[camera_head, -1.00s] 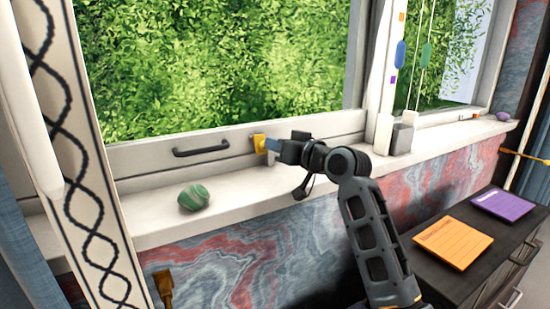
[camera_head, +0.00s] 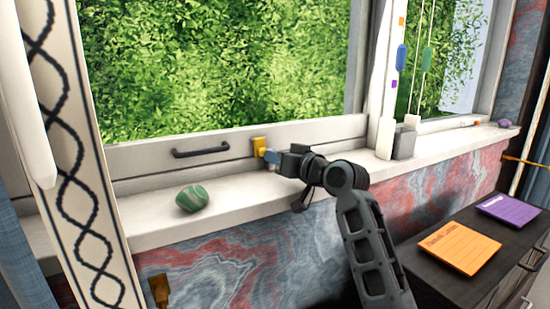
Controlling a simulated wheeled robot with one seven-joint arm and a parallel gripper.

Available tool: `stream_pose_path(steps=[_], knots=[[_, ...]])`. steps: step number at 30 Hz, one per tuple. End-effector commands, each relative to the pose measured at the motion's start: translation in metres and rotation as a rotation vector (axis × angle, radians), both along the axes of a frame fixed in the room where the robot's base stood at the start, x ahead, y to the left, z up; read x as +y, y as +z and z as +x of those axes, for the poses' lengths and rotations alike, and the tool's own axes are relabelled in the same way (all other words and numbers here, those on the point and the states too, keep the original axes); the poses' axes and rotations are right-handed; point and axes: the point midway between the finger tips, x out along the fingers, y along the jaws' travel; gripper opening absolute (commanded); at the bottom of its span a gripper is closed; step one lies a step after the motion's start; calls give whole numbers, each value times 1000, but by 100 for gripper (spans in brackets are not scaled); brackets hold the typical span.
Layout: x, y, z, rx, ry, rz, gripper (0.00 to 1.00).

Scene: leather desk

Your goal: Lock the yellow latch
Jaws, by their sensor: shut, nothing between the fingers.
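The yellow latch (camera_head: 259,146) is a small block on the lower rail of the window frame, just right of the dark handle. My gripper (camera_head: 269,156) is shut and empty, its bluish fingertips right beside the latch at its lower right. I cannot tell whether the fingertips touch it. My arm comes in from the lower right over the sill.
A dark handle (camera_head: 201,149) is on the window rail. A green striped stone (camera_head: 193,198) lies on the white sill (camera_head: 240,200). A grey block (camera_head: 404,144) stands farther right. Orange (camera_head: 460,247) and purple (camera_head: 508,209) notes lie on a dark cabinet.

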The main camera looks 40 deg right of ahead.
Motion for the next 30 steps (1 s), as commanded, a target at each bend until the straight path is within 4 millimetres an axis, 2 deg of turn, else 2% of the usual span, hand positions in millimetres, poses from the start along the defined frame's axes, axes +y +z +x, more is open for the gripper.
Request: stream_pose_path(steps=[11,24,30], knots=[[0,0,-4,0,0,1,0],[4,3,-67,0,0,1,0],[5,4,-78,0,0,0,0]])
